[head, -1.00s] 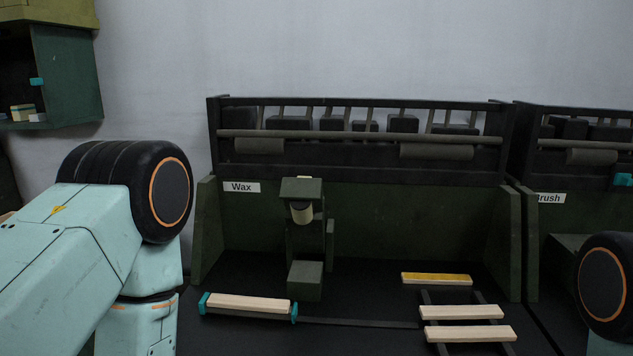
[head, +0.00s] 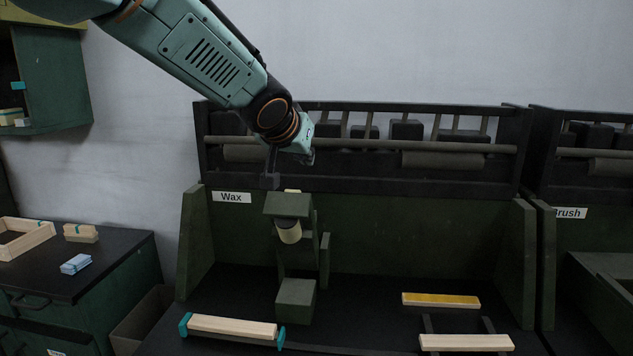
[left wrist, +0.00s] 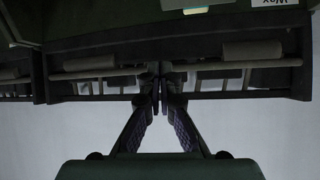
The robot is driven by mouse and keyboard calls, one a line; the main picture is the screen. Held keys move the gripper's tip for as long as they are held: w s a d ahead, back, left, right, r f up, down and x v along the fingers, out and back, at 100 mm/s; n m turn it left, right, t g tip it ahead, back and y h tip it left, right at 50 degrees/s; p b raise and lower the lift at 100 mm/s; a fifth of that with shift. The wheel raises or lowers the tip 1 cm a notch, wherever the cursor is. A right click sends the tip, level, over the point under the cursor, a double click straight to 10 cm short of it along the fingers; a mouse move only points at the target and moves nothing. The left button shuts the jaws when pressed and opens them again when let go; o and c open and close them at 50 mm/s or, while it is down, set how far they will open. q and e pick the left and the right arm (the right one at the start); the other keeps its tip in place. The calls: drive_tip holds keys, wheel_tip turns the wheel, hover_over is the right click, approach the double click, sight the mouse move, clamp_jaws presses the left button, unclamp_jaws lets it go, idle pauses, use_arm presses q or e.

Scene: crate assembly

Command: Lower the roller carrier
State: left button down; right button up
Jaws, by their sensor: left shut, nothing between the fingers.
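The roller carrier looks to be the dark green block (head: 288,205) on the post at the Wax station, with a pale cream roller (head: 289,232) under it. A dark green block (head: 295,300) stands below the roller with a gap between. My left gripper (head: 270,182) hangs fingers down just above and left of the carrier's top, apart from it as far as I can tell. In the left wrist view its fingers (left wrist: 160,90) are closed together and empty. The carrier's pale top piece (left wrist: 196,10) shows at that view's top edge. My right gripper is not in view.
A dark rack (head: 450,185) with rails and grey rollers runs behind the carrier. A wooden slat (head: 232,327) between teal clamps lies front left. A yellow-topped slat (head: 440,300) and a plain slat (head: 466,342) lie right. Side walls (head: 184,240) bound the station.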

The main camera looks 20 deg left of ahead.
use_arm(q)
drive_tip(key=n+g+y+p, duration=0.1)
drive_tip(key=n+y, duration=0.1)
hover_over(297, 194)
drive_tip(key=w, duration=0.2)
drive_tip(key=f, duration=0.4)
drive_tip(key=shift+s+a+f, duration=0.1)
drive_tip(key=shift+a+f, duration=0.2)
drive_tip(key=shift+f, duration=0.05)
drive_tip(key=shift+w+a+f+p, duration=0.1)
drive_tip(key=shift+w+f+p, duration=0.25)
drive_tip(key=shift+w, duration=0.2)
drive_tip(key=shift+s+d+f+b, duration=0.25)
drive_tip(key=shift+s+f+b, duration=0.4)
drive_tip(key=shift+f+b, duration=0.35)
drive_tip(key=shift+s+d+f+b, duration=0.1)
drive_tip(key=shift+s+f+b, duration=0.05)
drive_tip(key=shift+s+b, duration=0.45)
drive_tip(key=shift+s+d, duration=0.15)
drive_tip(key=shift+s, duration=0.15)
drive_tip(key=shift+f, duration=0.1)
drive_tip(key=shift+w, duration=0.1)
